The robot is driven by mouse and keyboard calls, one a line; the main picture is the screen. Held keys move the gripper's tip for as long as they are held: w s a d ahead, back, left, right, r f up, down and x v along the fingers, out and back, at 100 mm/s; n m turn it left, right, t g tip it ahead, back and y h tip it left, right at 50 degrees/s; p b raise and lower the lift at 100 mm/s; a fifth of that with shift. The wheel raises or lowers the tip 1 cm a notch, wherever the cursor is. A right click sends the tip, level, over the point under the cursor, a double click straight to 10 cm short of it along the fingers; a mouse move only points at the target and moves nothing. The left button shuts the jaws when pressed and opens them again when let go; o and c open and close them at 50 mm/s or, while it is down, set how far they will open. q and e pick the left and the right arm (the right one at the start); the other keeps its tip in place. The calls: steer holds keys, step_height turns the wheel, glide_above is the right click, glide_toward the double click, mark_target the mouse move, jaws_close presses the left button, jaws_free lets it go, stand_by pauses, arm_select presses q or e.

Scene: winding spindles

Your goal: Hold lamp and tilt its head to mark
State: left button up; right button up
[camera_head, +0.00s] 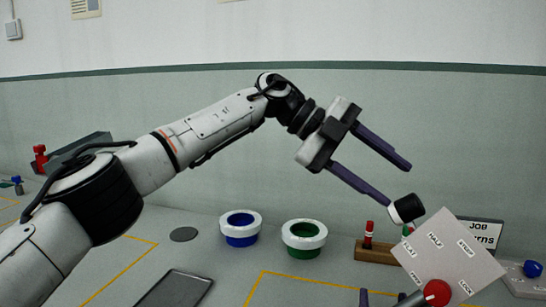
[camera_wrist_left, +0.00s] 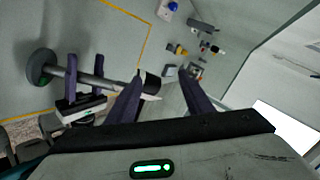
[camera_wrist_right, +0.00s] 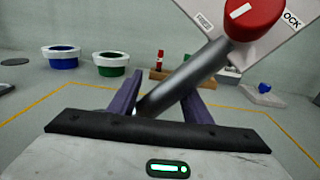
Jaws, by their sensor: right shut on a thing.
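The lamp has a grey post (camera_wrist_right: 185,78), a red knob (camera_head: 437,292) and a black and white head (camera_head: 406,208). A pale plate (camera_head: 440,250) with several small labels stands behind the knob; the label text is mostly too small to read. My right gripper (camera_wrist_right: 160,95) is shut on the post, which leans up to the right in the right wrist view. The lamp's round base (camera_wrist_left: 40,68) shows in the left wrist view, held up with the post. My left gripper (camera_head: 398,185) is open above the lamp head, one fingertip close to it; I cannot tell whether they touch.
A blue pot (camera_head: 240,228) and a green pot (camera_head: 303,238) with white rims stand left of the lamp. A wooden rack (camera_head: 376,251) with a red item and a sign (camera_head: 482,232) stand behind. A dark tray (camera_head: 175,289) lies at the front left.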

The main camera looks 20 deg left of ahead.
arm_select(q)
steer(key=w+a+r+n+t+h, duration=0.2)
steer(key=w+a+n+t+h, duration=0.3)
steer(key=w+a+t, duration=0.4)
steer(key=w+a+n+t+y, duration=0.2)
steer(key=w+a+n+t, duration=0.1)
steer(key=a, duration=0.5)
steer(key=w+a+f+n+t+y, duration=0.1)
steer(key=w+a+n+t, duration=0.2)
steer(key=a, duration=0.5)
steer(key=shift+w+f+n+t+y, duration=0.25)
steer(key=shift+w+n+t+y, duration=0.25)
steer(key=shift+w, duration=0.6)
steer(key=shift+c, duration=0.5)
